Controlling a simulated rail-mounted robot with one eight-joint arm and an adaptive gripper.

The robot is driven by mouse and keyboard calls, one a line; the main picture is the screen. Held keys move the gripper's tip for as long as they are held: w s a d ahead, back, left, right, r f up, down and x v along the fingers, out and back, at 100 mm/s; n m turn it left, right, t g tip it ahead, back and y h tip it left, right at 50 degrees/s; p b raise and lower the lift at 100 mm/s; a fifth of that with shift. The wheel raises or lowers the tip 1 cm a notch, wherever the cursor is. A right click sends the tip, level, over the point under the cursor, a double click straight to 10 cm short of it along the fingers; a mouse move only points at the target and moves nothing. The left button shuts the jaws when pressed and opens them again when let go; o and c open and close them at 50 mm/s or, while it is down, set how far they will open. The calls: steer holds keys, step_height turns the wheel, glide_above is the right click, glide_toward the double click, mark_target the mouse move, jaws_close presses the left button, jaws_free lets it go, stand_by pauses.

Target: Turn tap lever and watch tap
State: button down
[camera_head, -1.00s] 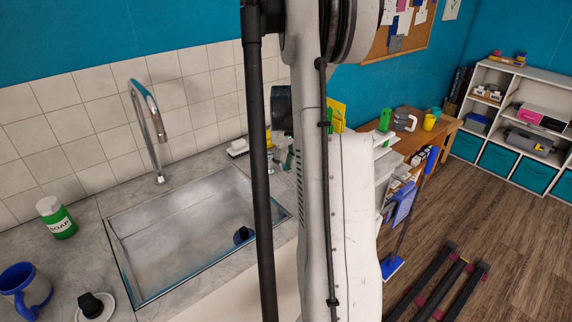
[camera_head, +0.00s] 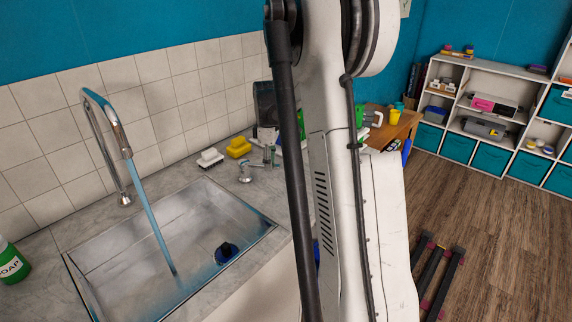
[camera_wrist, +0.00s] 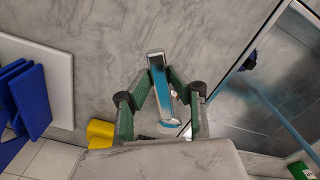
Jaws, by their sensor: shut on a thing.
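The curved chrome tap (camera_head: 118,140) stands behind the metal sink (camera_head: 110,262) in the head view. A blue stream of water (camera_head: 150,222) runs from its spout into the sink; it also shows in the wrist view (camera_wrist: 282,112). The chrome tap lever (camera_wrist: 161,88) lies between the green fingers of my gripper (camera_wrist: 161,78) in the wrist view, and the gripper is shut on it. In the head view the lever's small chrome fitting (camera_head: 245,174) shows on the counter right of the sink. My arm hides part of the counter there.
A white brush (camera_head: 210,159) and a yellow sponge (camera_head: 239,147) lie behind the lever. A dark blue plug (camera_head: 226,252) is in the sink. A green soap bottle (camera_head: 12,264) stands at the left edge.

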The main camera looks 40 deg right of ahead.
steer(key=shift+d, duration=0.1)
stand_by(0.3)
steer(key=c, duration=1.6)
jaws_free()
step_height(320, 180, up, 12)
